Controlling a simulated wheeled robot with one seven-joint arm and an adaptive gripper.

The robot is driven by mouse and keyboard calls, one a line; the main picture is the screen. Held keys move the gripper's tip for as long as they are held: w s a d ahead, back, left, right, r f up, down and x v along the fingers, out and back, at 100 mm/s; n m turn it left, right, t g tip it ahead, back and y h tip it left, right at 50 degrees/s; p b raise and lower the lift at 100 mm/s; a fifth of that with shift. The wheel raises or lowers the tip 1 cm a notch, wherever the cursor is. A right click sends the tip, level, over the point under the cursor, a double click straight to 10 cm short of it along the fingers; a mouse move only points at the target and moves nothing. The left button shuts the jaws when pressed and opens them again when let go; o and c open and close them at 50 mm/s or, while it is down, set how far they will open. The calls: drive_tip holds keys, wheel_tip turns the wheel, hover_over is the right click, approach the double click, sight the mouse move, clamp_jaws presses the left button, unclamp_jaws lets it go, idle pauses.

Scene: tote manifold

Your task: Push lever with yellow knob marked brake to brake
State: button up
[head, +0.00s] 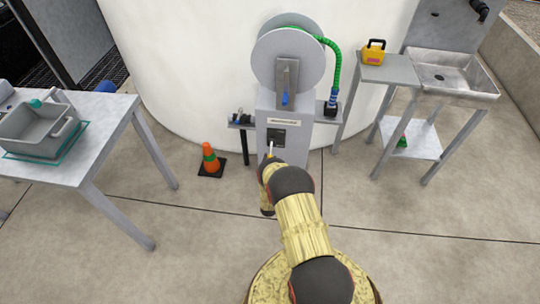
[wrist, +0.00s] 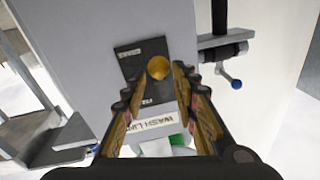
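The yellow knob (wrist: 158,67) shows as a round ball in front of a dark panel (wrist: 128,62) in the wrist view. The panel has small lettering at two ends, too small to read surely. In the head view the dark panel (head: 277,137) is on the front of the grey reel stand (head: 290,104). My gripper (wrist: 160,72) is open, its two fingers on either side of the knob in the picture. I cannot tell whether they touch it. In the head view my gripper (head: 268,160) is just below the panel, mostly hidden by my arm.
A hose reel (head: 270,55) with a green hose (head: 337,75) tops the stand. A small side shelf with a valve (wrist: 222,55) is beside it. An orange cone (head: 210,160) stands left on the floor. A table with a grey tote (head: 30,140) is farther left; a sink (head: 450,78) is right.

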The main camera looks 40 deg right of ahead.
drive_tip(key=v, duration=0.6)
drive_tip(key=shift+s+a, duration=0.25)
drive_tip(key=shift+a, duration=0.1)
